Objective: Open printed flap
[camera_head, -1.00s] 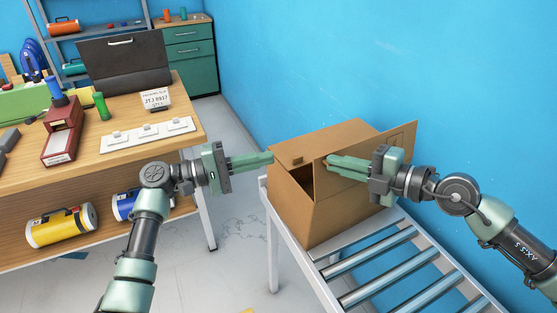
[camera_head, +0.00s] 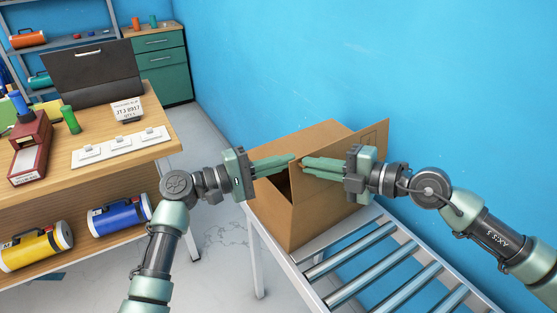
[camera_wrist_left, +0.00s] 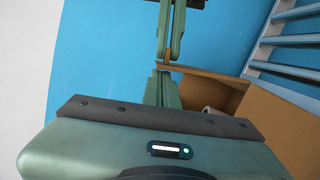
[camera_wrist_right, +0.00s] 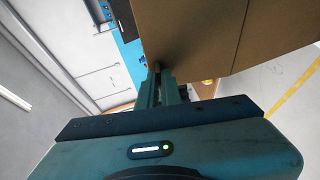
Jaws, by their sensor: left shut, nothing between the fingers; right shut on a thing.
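A brown cardboard box (camera_head: 310,220) stands on the roller conveyor, with a dark gap open at its top. Its flap (camera_head: 375,145), with a faint printed outline, stands tilted up on the right side. My right gripper (camera_head: 304,164) is shut on the flap's near-left edge; the flap also fills the top of the right wrist view (camera_wrist_right: 220,40). My left gripper (camera_head: 294,158) is shut and empty above the box's left part, its tips close to the right gripper's tips. In the left wrist view, a pale round thing (camera_wrist_left: 209,110) shows inside the box, mostly hidden.
The conveyor (camera_head: 375,275) has bare rollers in front of the box. A blue wall (camera_head: 330,60) rises close behind. A wooden workbench (camera_head: 120,165) with a laptop-like black case (camera_head: 92,72) and several tools stands at the left, with floor between.

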